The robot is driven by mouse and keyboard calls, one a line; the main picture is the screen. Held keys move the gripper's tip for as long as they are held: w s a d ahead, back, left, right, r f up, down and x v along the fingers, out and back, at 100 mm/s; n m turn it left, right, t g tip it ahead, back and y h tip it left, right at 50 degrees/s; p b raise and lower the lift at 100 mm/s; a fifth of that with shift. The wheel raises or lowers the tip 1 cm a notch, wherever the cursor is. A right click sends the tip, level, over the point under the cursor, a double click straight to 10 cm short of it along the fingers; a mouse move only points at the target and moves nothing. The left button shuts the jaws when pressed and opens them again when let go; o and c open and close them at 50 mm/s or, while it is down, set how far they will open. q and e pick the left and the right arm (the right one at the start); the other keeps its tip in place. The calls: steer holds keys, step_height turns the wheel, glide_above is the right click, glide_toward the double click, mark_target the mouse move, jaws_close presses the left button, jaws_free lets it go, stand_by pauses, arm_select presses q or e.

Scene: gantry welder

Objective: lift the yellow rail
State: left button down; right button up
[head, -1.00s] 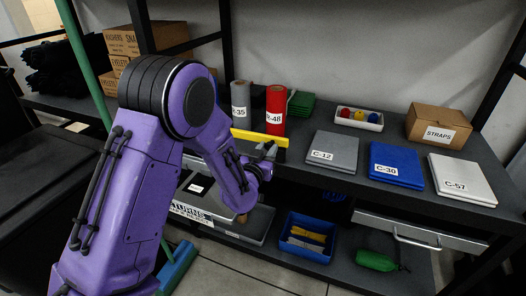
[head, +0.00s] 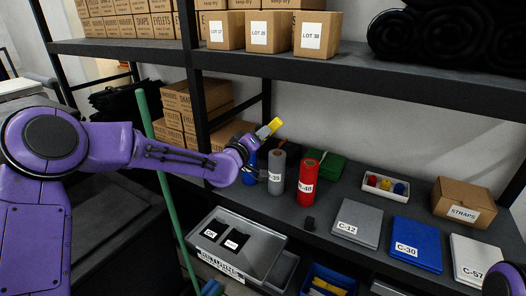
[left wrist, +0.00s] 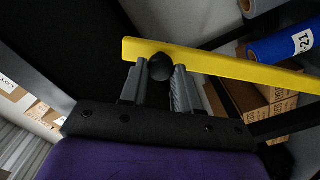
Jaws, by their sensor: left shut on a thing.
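The yellow rail (head: 276,125) is up in the air in the head view, in front of the back wall and above the shelf with the rolls; I see it nearly end-on. My left gripper (head: 262,133) is shut on it. In the left wrist view the rail (left wrist: 225,66) runs as a long bar from upper left to the right edge. The gripper's two grey fingers (left wrist: 160,84) stand on either side of a round black knob (left wrist: 160,67) on the rail. My right gripper is not in view.
Below stand a grey roll (head: 277,172) and a red roll (head: 307,182). The upper shelf (head: 365,66) bears cartons (head: 317,34). A black post (head: 194,85) stands left of the gripper.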

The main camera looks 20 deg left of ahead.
arm_select(q)
steer(key=w+a+r+n+p, duration=0.1)
steer(key=a+r+n, duration=0.3)
steer(key=a, duration=1)
steer(key=shift+w+a+r+n, duration=0.35)
steer(key=shift+w+r, duration=0.35)
steer(key=shift+r, duration=1.15)
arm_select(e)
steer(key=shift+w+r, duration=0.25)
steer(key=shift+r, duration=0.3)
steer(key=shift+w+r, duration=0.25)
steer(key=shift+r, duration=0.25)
arm_select(q)
steer(key=c, duration=0.8)
jaws_free()
steer(key=s+p, duration=0.2)
steer(key=s, duration=0.1)
steer(key=s+a+p, duration=0.1)
steer(key=s+p, duration=0.1)
steer(key=s, duration=0.2)
steer(key=s+p, duration=0.2)
steer(key=s, duration=0.1)
steer(key=shift+s+a, duration=0.2)
steer(key=shift+a, duration=0.05)
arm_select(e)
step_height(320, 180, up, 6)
